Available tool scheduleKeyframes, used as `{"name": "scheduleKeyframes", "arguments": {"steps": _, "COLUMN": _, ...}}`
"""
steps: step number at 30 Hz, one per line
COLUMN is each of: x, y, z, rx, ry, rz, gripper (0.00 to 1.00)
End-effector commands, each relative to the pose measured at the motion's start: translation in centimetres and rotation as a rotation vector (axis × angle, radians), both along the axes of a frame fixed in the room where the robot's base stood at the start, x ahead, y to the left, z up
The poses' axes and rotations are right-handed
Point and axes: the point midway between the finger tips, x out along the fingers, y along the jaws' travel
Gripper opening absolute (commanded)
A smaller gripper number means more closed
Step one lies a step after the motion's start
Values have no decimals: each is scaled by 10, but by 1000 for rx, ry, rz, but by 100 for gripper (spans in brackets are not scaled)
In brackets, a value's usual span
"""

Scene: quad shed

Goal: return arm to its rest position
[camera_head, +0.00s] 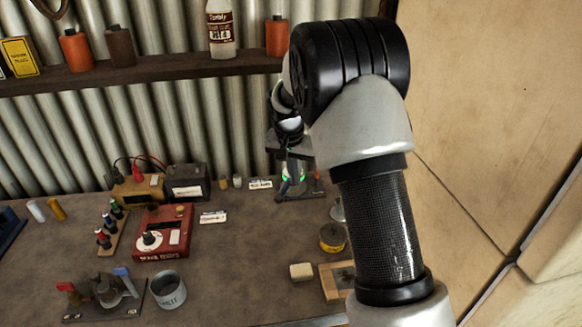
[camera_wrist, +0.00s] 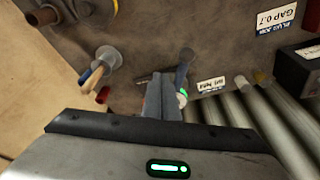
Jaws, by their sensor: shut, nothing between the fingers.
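My arm (camera_head: 378,225) rises from the lower right of the head view and bends over at a black joint near the top. My gripper (camera_head: 287,186) hangs beyond it, above the back right of the bench, partly hidden by the arm. In the wrist view the fingers of my gripper (camera_wrist: 163,82) are together, with nothing seen between them. They point toward the bench top near a small dark upright item (camera_wrist: 186,60). I cannot tell whether they touch it.
The bench (camera_head: 235,270) holds a red box (camera_head: 163,232), a grey tin (camera_head: 169,290), a yellow tin (camera_head: 332,237) and a pale block (camera_head: 301,272). A shelf (camera_head: 150,72) with bottles runs behind. A tan panel (camera_head: 480,110) stands to the right.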

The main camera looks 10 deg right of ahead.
Motion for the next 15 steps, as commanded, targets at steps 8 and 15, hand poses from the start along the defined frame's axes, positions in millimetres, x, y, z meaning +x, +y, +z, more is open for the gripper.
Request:
{"name": "scheduleKeyframes", "arguments": {"steps": 8, "x": -16, "y": -3, "z": 32, "rx": 9, "ry": -17, "rz": 26, "gripper": 0}}
{"name": "scheduleKeyframes", "arguments": {"steps": 15, "x": -84, "y": -9, "z": 117, "rx": 25, "ry": -65, "rz": 130, "gripper": 0}}
